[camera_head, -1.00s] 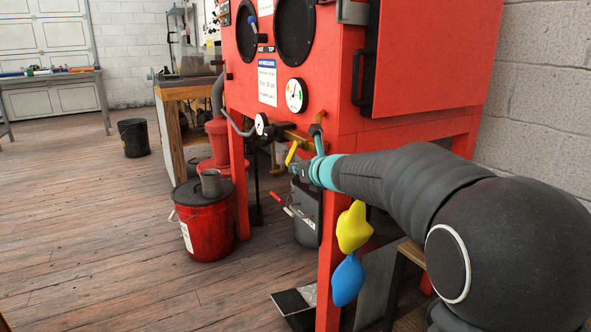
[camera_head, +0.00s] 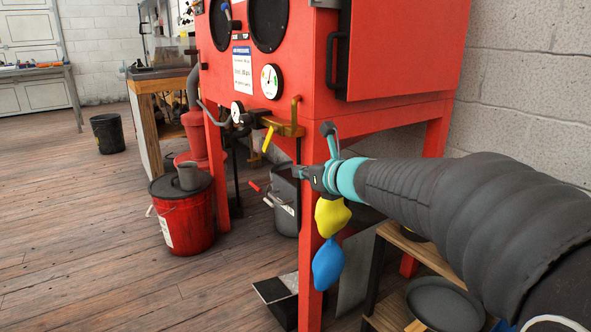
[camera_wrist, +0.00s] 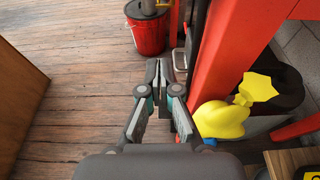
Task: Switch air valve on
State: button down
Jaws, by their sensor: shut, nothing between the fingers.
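The air valve's yellow lever (camera_head: 268,138) hangs steeply down, tilted slightly left, below the brass pipe fitting (camera_head: 284,127) on the front of the red blast cabinet. My gripper (camera_head: 297,171) is to the right of the lever and lower in the head view, apart from it. Its fingers are shut and hold nothing.
A red cabinet leg (camera_head: 309,240) stands close by my gripper. Yellow and blue cloth-like pieces (camera_head: 331,216) hang beside it. A red bucket (camera_head: 183,219) and a grey bucket (camera_head: 285,212) stand on the floor. A round gauge (camera_head: 271,81) sits above the valve. The wooden floor at left is open.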

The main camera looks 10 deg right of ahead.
jog(key=shift+s+t+p, duration=0.1)
jog(key=shift+t+p, duration=0.2)
jog(key=shift+p, duration=0.55)
jog(key=shift+f+p, duration=0.1)
jog(key=shift+p, duration=0.25)
send_near(265, 152)
notch_tip(265, 152, down, 4)
jog(key=w, duration=0.2)
jog(key=shift+t+y, duration=0.3)
jog(key=w+a+r, duration=0.2)
jog(key=w, duration=0.1)
jog(key=shift+w+a+r+p, duration=0.1)
jog(key=shift+a+r+p, duration=0.05)
jog(key=shift+a+p, duration=0.15)
